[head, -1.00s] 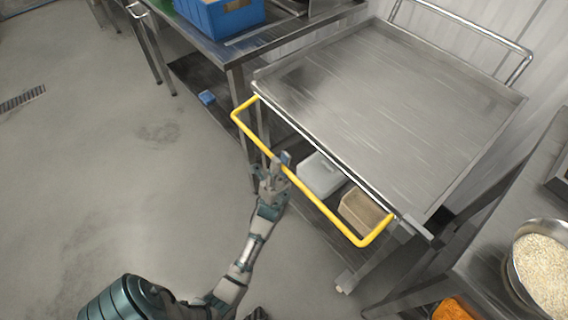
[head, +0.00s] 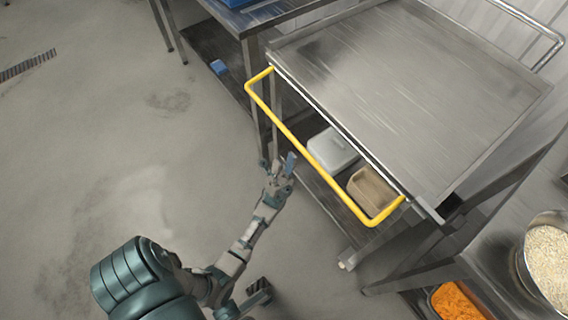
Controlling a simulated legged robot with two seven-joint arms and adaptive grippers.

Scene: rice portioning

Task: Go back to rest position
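My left gripper (head: 278,164) is in the middle of the head view, below the yellow handle (head: 297,142) of a steel cart (head: 405,85). Its two fingers point up and stand apart, with nothing between them. The gripper is apart from the handle, with a gap of floor in between. My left arm runs down from it to the lower left. Another dark gripper part of mine shows low in the view near the arm, mostly hidden, and I cannot make out its fingers.
The cart top is bare. Its lower shelf holds a white box (head: 331,150) and a tan container (head: 371,191). A bowl of rice (head: 548,262) and an orange-filled tray (head: 456,301) stand at the lower right. A steel table (head: 262,16) is behind. The floor at left is clear.

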